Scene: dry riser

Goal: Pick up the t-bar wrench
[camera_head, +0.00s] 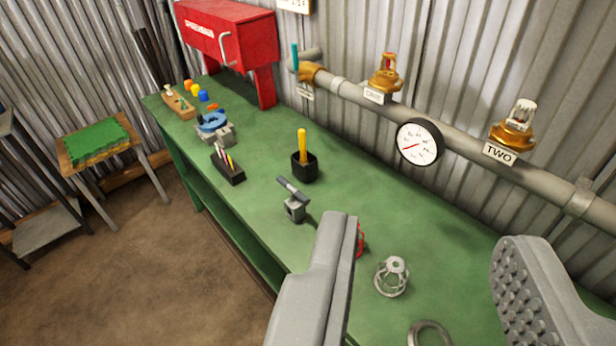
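A small grey metal piece with a dark bar across its top (293,199) stands on the green bench (340,195), left of centre; it looks like the t-bar wrench, though I cannot be sure of its exact form. My gripper (432,238) is open, with its two grey fingers wide apart at the lower right and nothing held between them. The wrench piece is beyond and to the left of my left finger, apart from it.
A black cup (305,168) holds a yellow tool. A dark block (228,168) holds several thin tools. A white cage-like piece (391,277), a grey ring (429,333) and a partly hidden red part (361,240) lie near my fingers. A pipe with a gauge (418,142) runs along the wall.

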